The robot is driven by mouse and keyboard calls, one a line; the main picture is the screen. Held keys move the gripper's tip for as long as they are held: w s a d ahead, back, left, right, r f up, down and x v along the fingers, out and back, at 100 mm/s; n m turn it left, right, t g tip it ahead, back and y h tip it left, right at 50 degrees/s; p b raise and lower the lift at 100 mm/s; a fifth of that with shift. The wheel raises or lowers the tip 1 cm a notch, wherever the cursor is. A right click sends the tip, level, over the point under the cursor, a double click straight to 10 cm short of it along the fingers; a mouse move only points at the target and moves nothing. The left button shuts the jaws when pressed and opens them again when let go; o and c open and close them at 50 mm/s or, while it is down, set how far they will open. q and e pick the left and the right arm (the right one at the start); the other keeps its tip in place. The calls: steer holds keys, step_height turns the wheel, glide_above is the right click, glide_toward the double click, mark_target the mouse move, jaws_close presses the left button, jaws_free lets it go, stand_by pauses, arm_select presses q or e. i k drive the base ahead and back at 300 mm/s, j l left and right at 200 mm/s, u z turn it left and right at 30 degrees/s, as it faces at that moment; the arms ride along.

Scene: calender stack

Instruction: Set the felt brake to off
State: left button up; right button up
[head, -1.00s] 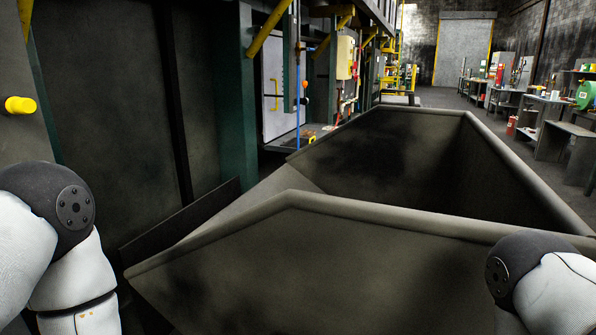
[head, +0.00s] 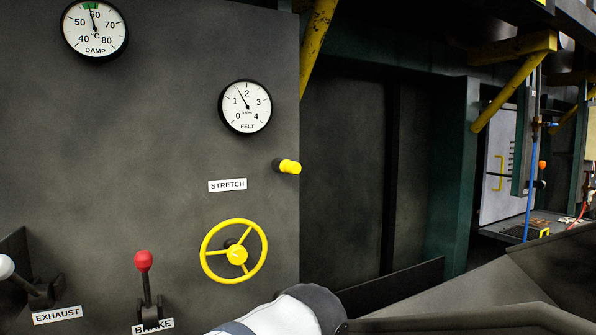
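The brake lever (head: 147,285) stands near the bottom left of the head view. It has a red ball knob (head: 143,260) and points nearly straight up from a dark bracket. A label reading BRAKE (head: 153,326) sits at its foot, partly covered by the bracket. No off or on marking can be read. A white and dark link of my arm shows at the bottom middle, to the right of the lever and below the yellow handwheel. Neither gripper is in view.
The grey panel (head: 120,170) also carries a yellow handwheel (head: 237,255), a yellow knob (head: 289,167), a FELT gauge (head: 245,107), a DAMP gauge (head: 94,28) and a white-knobbed EXHAUST lever (head: 35,285) at the left edge. A large metal bin (head: 470,295) fills the lower right.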

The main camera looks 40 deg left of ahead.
mark_target(143, 262)
steer(key=u, duration=2.2)
